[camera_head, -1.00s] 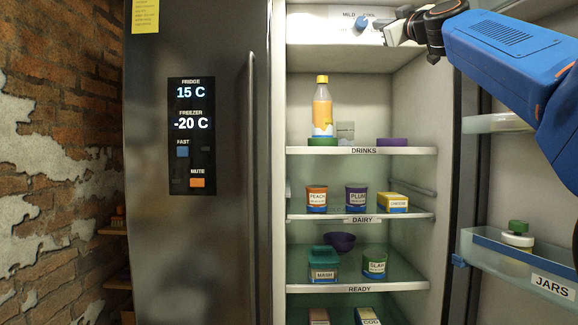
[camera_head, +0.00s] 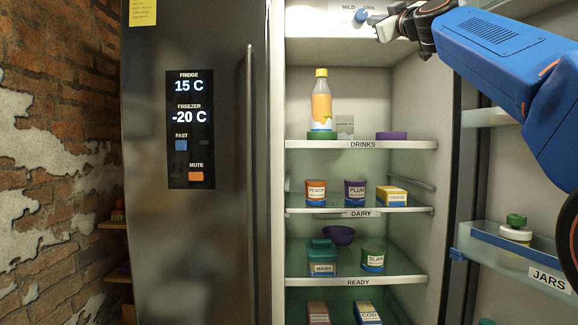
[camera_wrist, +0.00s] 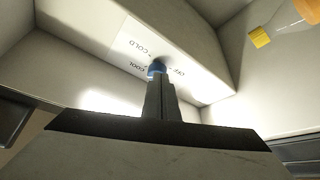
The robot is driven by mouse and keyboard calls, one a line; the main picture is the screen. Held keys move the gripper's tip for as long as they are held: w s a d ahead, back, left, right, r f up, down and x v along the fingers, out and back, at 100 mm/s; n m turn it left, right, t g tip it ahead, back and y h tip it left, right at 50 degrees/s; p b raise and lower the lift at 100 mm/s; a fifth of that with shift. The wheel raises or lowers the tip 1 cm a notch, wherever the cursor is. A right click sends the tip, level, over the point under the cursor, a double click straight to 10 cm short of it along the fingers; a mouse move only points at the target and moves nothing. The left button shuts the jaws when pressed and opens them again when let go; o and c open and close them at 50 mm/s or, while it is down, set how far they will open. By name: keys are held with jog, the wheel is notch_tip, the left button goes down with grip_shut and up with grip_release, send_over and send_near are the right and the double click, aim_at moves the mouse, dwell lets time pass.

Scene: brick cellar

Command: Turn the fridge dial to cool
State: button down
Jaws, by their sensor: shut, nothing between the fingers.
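The fridge dial (camera_head: 361,15) is a small blue knob on a white label panel (camera_head: 345,6) at the top inside the open fridge. In the wrist view the dial (camera_wrist: 156,68) sits just beyond my fingertips, partly hidden by them. The label there reads COLD, COOL and OFF; in the head view MILD and COOL can be made out. My gripper (camera_head: 382,32) is shut and empty, with its tips close beside the dial, at its lower right in the head view. In the wrist view my gripper (camera_wrist: 157,80) overlaps the dial; I cannot tell whether they touch.
The left door has a display (camera_head: 190,128) reading fridge 15 C, freezer -20 C. Below the dial, the drinks shelf (camera_head: 360,145) holds a juice bottle (camera_head: 321,100); lower shelves hold several tubs and boxes. The open right door carries a jars bin (camera_head: 520,258).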

jog(key=shift+w, duration=2)
jog(key=shift+a+r, duration=0.1)
jog(key=shift+r, duration=0.1)
jog(key=shift+d+r, duration=0.15)
jog(key=shift+d, duration=0.05)
jog(key=s, duration=0.6)
jog(key=shift+d+f, duration=0.15)
jog(key=shift+f, duration=0.25)
